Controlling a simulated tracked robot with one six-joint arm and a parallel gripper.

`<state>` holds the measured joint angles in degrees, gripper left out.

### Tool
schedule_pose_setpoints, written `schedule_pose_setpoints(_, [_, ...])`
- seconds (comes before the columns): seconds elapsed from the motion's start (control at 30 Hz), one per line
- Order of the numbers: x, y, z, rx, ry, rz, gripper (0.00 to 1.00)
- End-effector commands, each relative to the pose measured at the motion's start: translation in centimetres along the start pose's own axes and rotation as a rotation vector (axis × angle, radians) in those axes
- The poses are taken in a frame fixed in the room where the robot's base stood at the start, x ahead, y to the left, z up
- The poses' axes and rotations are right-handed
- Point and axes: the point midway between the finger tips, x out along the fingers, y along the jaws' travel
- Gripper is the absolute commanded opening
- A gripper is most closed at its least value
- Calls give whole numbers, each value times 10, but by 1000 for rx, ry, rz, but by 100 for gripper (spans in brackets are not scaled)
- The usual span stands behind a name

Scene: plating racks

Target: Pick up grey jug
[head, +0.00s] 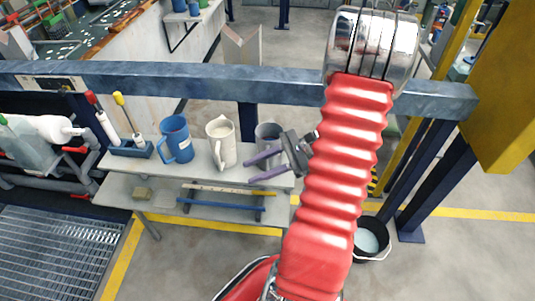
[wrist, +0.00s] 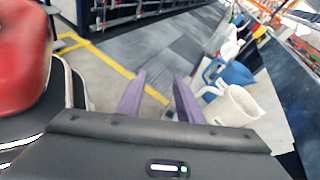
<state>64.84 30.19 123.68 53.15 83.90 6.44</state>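The grey jug (head: 267,131) stands upright at the right end of the shelf top in the head view. My gripper (head: 250,170) hides part of its lower body and right side. My gripper is open, its two purple fingers apart with nothing between them, pointing left in front of the jug. Whether it touches the jug I cannot tell. In the wrist view the open fingers (wrist: 160,80) point away over the floor, and I cannot make out the grey jug there.
A cream jug (head: 221,142) and a blue jug (head: 175,139) stand left of the grey jug on the shelf (head: 200,170). A brush holder (head: 130,149) stands at the far left. A bucket (head: 371,240) stands on the floor at right.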

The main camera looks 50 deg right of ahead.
Motion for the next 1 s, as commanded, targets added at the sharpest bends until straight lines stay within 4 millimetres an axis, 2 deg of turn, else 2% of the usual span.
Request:
schedule_pose_setpoints(0.1, [-20, -3, -25, 94, -62, -121, 33])
schedule_pose_setpoints(0.4, [-67, -3, -79, 265, -198, -396, 33])
schedule_pose_setpoints(0.6, [-92, 2, -107, 336, -264, -536, 33])
schedule_pose_setpoints(0.73, [-98, 4, -114, 352, -280, -573, 33])
schedule_pose_setpoints(1.0, [-99, 4, -114, 353, -281, -575, 33])
